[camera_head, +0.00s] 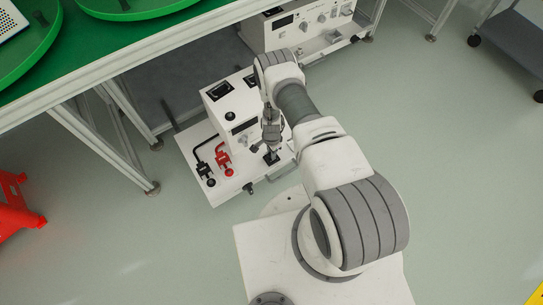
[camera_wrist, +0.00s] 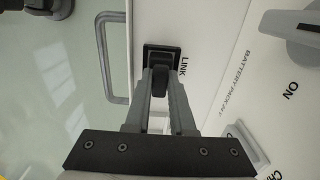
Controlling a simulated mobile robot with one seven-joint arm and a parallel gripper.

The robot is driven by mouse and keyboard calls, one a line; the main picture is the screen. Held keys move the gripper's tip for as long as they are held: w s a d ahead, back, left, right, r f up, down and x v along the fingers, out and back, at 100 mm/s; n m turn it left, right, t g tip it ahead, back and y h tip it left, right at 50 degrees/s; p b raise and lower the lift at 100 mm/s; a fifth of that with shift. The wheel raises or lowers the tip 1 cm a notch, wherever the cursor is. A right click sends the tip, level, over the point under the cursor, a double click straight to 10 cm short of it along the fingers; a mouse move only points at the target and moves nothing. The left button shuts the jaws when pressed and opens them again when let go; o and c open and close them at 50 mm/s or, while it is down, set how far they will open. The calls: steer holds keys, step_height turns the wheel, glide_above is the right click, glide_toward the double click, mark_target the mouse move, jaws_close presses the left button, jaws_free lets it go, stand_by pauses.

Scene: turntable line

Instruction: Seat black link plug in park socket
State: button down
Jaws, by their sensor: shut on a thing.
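The black link plug (camera_wrist: 160,80) is between the fingertips of my gripper (camera_wrist: 161,88), which is shut on it. In the wrist view the plug is at a square black socket (camera_wrist: 175,50) marked LINK; whether it is in the socket or just above cannot be told. In the head view my gripper (camera_head: 268,146) points down at the black socket (camera_head: 272,158) on the white unit's front ledge, and the plug is not distinct. No socket marked as park can be read; a small dark fitting (camera_head: 248,188) is near the ledge's front edge.
The white battery unit (camera_head: 217,103) stands behind the ledge. A black connector (camera_head: 204,170) and a red connector (camera_head: 224,160) with cables are left of my gripper. A metal handle (camera_wrist: 103,62) runs along the ledge edge. The green-topped table (camera_head: 110,50) is at upper left.

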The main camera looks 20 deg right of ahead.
steer(key=shift+r, duration=0.5)
steer(key=r+p, duration=0.1)
steer(key=r, duration=0.1)
steer(key=d+r+p, duration=0.1)
steer(key=r, duration=0.1)
steer(key=s+d+r+p, duration=0.3)
steer(key=d+r, duration=0.3)
steer(key=d, duration=0.4)
steer(key=w+a+r+n, duration=0.35)
steer(key=w+r, duration=0.25)
steer(key=r, duration=0.5)
steer(key=w+a+r+n, duration=0.2)
steer(key=w+r+n, duration=0.25)
steer(key=r, duration=0.75)
steer(key=a+r+n, duration=0.2)
steer(key=r+n, duration=0.1)
steer(key=r, duration=0.7)
steer(key=a+r+n, duration=0.3)
steer(key=r, duration=0.8)
steer(key=shift+s+a+n, duration=0.3)
steer(key=shift+a, duration=0.05)
